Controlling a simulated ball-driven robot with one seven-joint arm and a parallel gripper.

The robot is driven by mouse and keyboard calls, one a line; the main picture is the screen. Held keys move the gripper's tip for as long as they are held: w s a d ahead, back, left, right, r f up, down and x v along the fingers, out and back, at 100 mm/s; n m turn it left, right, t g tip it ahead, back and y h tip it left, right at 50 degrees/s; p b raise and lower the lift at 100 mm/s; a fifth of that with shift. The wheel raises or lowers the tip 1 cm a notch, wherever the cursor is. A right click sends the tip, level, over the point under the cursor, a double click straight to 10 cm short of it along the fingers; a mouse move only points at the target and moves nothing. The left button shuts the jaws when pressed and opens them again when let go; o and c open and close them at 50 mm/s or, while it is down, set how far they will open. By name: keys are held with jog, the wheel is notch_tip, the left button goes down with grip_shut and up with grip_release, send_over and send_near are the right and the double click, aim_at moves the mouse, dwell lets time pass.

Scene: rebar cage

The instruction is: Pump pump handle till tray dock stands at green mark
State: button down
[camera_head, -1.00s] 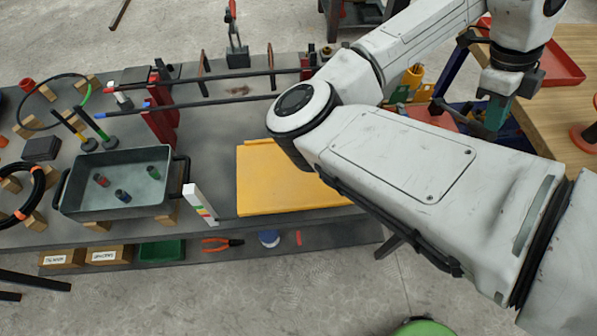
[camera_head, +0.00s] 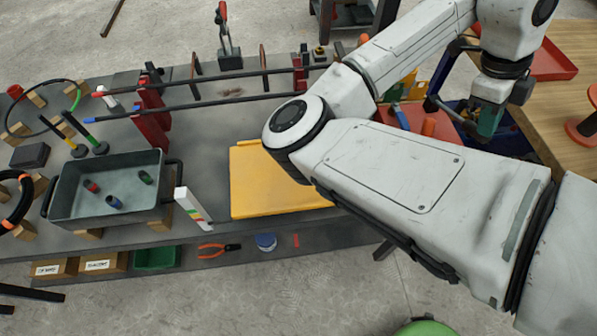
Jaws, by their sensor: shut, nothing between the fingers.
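My gripper (camera_head: 487,122) is at the upper right, shut and empty, above a dark blue bin. A white marker post (camera_head: 192,207) with red, yellow and green bands stands between a grey two-handled tray (camera_head: 105,212) and a yellow platform (camera_head: 270,190). I cannot tell for sure which of these is the tray dock, or its exact height against the green band. No part is clearly recognisable as the pump handle. A red-handled lever (camera_head: 224,32) stands at the bench's back, well left of my gripper. My arm hides the platform's right side and the bench beyond it.
Several small coloured cylinders lie in the grey tray. Black bars (camera_head: 225,97) cross red supports behind the platform. A red surface (camera_head: 436,122) with an orange cylinder (camera_head: 429,127) lies left of my gripper. A wooden table (camera_head: 570,112) with red items borders the right.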

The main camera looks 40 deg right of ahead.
aim_at(481, 140)
jog(key=shift+f, duration=0.1)
jog(key=shift+s+a+f+b, duration=0.15)
jog(key=shift+s+f+b, duration=0.1)
jog(key=shift+f+b, duration=0.3)
jog(key=shift+f, duration=0.15)
jog(key=shift+s+a+f+b, duration=0.1)
jog(key=shift+s+f+b, duration=0.1)
jog(key=shift+f+b, duration=0.3)
jog(key=shift+s+a+f+b, duration=0.1)
jog(key=shift+s+f+b, duration=0.05)
jog(key=shift+f+b, duration=0.45)
jog(key=shift+f, duration=0.15)
